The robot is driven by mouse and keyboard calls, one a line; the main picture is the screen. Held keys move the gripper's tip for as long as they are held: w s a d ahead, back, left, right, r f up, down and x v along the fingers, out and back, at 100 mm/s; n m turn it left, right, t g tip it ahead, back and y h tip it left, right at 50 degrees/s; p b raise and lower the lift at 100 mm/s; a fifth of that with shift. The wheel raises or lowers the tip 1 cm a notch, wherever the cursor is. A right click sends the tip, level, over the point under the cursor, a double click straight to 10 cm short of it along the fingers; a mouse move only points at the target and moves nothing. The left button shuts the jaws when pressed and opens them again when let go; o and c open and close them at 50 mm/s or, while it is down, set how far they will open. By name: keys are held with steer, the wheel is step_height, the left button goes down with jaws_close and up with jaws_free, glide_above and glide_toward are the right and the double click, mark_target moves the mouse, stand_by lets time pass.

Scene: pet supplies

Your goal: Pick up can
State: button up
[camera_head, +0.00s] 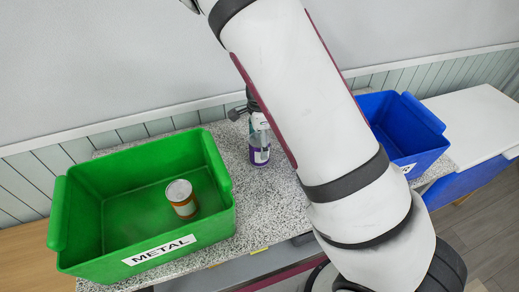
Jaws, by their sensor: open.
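A can with an orange-brown label and a pale metal lid (182,199) stands upright inside the green bin marked METAL (62,215). A second upright container with a purple and white label (260,154) stands on the speckled counter to the right of that bin. My gripper (257,122) is open at the upper part of this purple container. My white arm hides much of the gripper, so I cannot tell whether the fingers touch the container.
A blue bin (418,128) with a partly hidden label stands at the right behind my arm. The speckled counter (280,200) has bare room between the bins. A panelled wall closes off the back. A white surface (470,120) lies at the far right.

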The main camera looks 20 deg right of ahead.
steer(key=shift+w+f+p, duration=0.1)
steer(key=shift+f+p, duration=0.2)
steer(key=shift+f, duration=1.85)
steer(key=c, duration=1.2)
steer(key=shift+o, duration=0.2)
steer(key=shift+r, duration=0.1)
